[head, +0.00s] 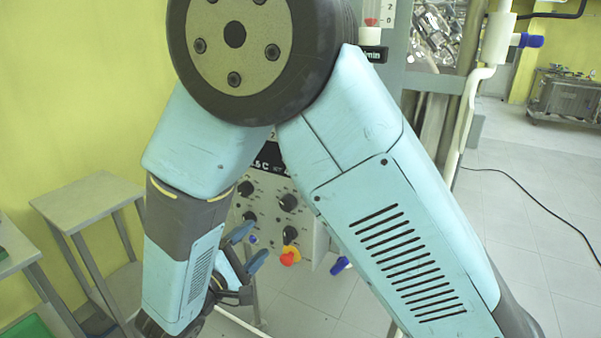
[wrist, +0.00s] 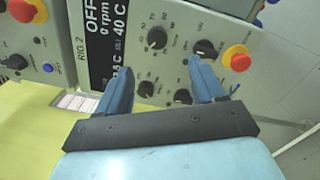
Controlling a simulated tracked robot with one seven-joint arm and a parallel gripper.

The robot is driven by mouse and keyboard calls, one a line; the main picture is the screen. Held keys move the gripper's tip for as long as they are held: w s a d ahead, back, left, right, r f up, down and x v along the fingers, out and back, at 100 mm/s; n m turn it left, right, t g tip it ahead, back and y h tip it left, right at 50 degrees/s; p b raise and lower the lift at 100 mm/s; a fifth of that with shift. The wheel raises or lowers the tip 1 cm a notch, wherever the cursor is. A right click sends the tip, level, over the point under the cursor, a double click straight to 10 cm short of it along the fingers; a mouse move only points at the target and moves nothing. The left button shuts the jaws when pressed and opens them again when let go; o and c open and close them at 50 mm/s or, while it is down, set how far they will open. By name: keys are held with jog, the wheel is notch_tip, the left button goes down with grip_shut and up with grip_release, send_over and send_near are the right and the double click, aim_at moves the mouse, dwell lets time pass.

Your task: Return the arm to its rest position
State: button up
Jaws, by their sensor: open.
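My arm fills the middle of the head view, folded at a large round joint near the top. My gripper (head: 250,247) hangs low behind the forearm, with blue fingers pointing up toward the control panel (head: 270,205). In the wrist view my gripper (wrist: 160,82) shows two blue fingers spread wide apart with nothing between them. The same control panel (wrist: 175,20), with black knobs and a display, lies beyond the fingers. Whether the fingertips touch the panel cannot be told. Part of the panel is hidden by my arm in the head view.
A red-yellow emergency button (wrist: 236,57) sits on the panel, right of the fingers. A grey side table (head: 90,198) stands at the left by the yellow wall. A black cable (head: 540,205) crosses the open tiled floor at the right. A metal cart (head: 565,97) stands far back.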

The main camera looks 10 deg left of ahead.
jog(key=w+d+r+m+g+h, duration=0.1)
jog(key=d+r+m+g, duration=0.25)
jog(key=d, duration=0.55)
jog(key=w+d+r+m+g+h, duration=0.1)
jog(key=w+d+r+m+g, duration=0.15)
jog(key=d+g, duration=0.4)
jog(key=w+d+r+m+g+h, duration=0.1)
jog(key=d+r+m+g, duration=0.2)
jog(key=d, duration=0.8)
jog(key=s+d+r+m+y, duration=0.4)
jog(key=s+d+y, duration=0.1)
jog(key=d, duration=0.1)
jog(key=s+d+r+m+t+y, duration=0.1)
jog(key=s+d+r+m+y, duration=0.3)
jog(key=d, duration=0.3)
jog(key=shift+s+d+r+m+t+y, duration=0.3)
jog(key=shift+s+m+y, duration=0.3)
jog(key=shift+s, duration=0.15)
